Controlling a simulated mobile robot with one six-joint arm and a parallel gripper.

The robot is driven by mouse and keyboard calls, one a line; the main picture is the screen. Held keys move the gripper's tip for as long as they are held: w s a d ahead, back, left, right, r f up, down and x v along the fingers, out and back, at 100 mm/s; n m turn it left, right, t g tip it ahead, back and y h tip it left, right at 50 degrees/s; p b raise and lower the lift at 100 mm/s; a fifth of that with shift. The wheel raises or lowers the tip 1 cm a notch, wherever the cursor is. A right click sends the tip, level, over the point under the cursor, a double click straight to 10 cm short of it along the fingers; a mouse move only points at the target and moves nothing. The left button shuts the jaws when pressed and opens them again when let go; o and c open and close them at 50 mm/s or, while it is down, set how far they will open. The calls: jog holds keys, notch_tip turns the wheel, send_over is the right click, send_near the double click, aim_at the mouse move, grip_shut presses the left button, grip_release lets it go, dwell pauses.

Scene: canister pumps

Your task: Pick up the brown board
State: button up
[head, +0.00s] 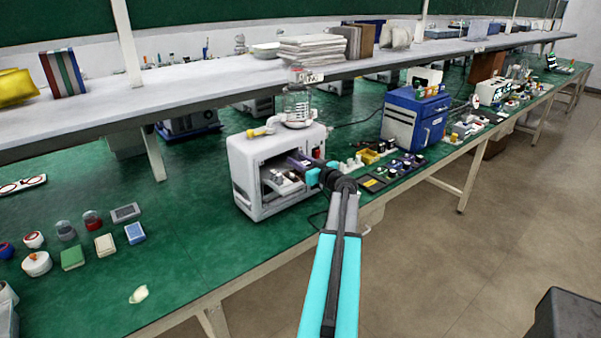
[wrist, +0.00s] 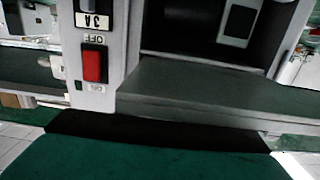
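A brown upright board-like thing (head: 367,41) stands on the grey shelf, just right of a white stack, in the head view. A darker brown block (head: 485,67) stands farther right under the shelf, and I cannot tell which is the brown board. My gripper (head: 299,161) is at the open front of the white machine (head: 262,165), well below and in front of the shelf. Its fingers are too small and dark to tell open from shut. The wrist view is upside down and close to the machine's front, with a red switch (wrist: 95,65); no brown board shows there.
The grey shelf (head: 180,92) runs above the green bench (head: 180,255). A glass jar (head: 298,105) stands on the white machine. A blue machine (head: 414,118) and small parts are to its right. Small pots and blocks lie at left. The floor at right is mostly open.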

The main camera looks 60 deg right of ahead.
grip_shut()
jog(key=shift+r, duration=0.1)
dwell(0.4)
jog(key=shift+r+b, duration=0.55)
jog(key=shift+r, duration=0.05)
jog(key=f+b+v, duration=0.1)
jog(key=b+v, duration=0.4)
jog(key=v, duration=1.3)
jog(key=shift+s+r, duration=0.1)
